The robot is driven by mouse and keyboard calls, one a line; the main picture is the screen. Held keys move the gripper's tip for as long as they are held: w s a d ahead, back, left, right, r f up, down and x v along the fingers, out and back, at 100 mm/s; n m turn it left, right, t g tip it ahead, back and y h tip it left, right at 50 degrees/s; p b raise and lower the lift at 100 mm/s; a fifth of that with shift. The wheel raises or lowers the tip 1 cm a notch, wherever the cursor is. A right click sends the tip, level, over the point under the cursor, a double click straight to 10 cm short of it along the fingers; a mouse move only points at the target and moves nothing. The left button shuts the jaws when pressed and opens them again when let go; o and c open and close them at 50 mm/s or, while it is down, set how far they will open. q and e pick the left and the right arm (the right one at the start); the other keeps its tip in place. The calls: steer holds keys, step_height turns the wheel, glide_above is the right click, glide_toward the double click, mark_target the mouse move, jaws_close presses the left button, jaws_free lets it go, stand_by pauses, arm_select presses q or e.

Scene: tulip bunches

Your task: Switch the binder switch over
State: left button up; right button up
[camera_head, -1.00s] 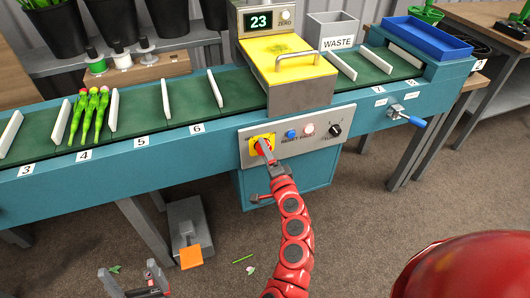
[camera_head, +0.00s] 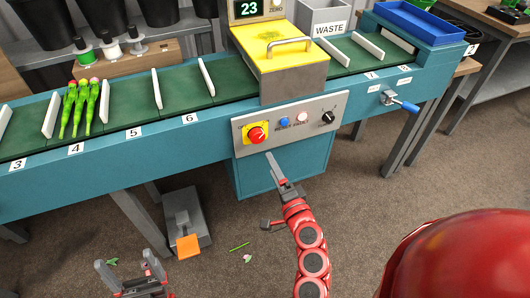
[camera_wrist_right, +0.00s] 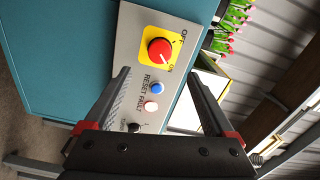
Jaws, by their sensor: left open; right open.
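The control panel (camera_head: 290,122) on the teal machine carries a red rotary knob (camera_head: 257,133) on a yellow plate. In the right wrist view the knob (camera_wrist_right: 160,50) has OFF and ON labels, and its white mark points toward ON. A blue button (camera_head: 284,121), a pale button (camera_head: 303,117) and a black selector knob (camera_head: 327,117) sit to its right. My right gripper (camera_head: 269,156) is open and empty, just below and in front of the panel, apart from the red knob. My left gripper (camera_head: 122,263) is open and empty, low at the left above the floor.
Above the panel are a yellow cover (camera_head: 285,50) with a handle and a display reading 23. Tulips (camera_head: 78,108) lie on the green belt between white dividers at slot 4. A blue-handled lever (camera_head: 402,103) sticks out at right. An orange pedal (camera_head: 187,246) is on the floor.

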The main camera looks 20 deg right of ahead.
steer(key=shift+s+p, duration=0.55)
steer(key=shift+s, duration=2.25)
steer(key=shift+d, duration=0.1)
